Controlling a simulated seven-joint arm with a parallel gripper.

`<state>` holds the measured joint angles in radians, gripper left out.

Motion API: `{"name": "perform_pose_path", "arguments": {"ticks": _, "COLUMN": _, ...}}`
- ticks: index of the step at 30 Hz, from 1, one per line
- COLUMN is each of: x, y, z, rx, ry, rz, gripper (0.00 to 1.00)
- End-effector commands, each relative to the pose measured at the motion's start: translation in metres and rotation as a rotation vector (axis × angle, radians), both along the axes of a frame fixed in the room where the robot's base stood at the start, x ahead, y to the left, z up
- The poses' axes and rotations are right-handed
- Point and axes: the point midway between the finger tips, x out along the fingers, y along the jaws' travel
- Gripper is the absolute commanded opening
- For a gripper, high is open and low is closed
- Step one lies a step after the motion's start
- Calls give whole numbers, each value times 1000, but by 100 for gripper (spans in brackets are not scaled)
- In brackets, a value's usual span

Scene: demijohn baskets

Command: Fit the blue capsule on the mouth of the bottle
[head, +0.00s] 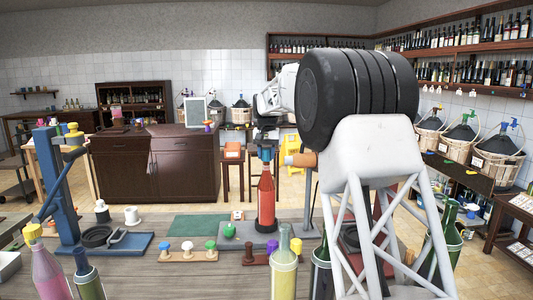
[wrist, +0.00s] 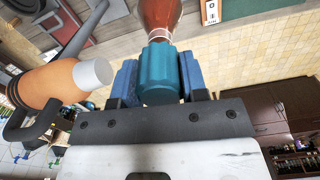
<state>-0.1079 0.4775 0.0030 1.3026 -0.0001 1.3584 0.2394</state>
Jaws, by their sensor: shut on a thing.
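The bottle (head: 266,205) is red and stands upright in a dark collar on a grey base on the table. My gripper (head: 266,152) is above it, shut on the blue capsule (wrist: 160,74). In the wrist view my gripper (wrist: 160,82) has one blue finger pad on each side of the capsule. The capsule lines up with the bottle's neck (wrist: 160,12), its edge close to a pale band on the neck. The mouth itself is hidden, and I cannot tell how far the capsule is over it.
An orange tool with a pale nozzle (wrist: 50,85) is close beside the capsule; it also shows in the head view (head: 300,160). A stopper rack (head: 188,256), a blue press (head: 60,190) and a pale-yellow bottle (head: 284,270) stand around. A green mat (head: 195,227) is left of the bottle.

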Motion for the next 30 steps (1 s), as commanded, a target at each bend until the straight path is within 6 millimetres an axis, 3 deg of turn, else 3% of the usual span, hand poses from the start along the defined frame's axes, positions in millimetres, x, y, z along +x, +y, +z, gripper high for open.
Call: {"name": "perform_pose_path", "arguments": {"ticks": 30, "x": 0, "y": 0, "z": -18, "rx": 0, "ry": 0, "rz": 0, "gripper": 18}}
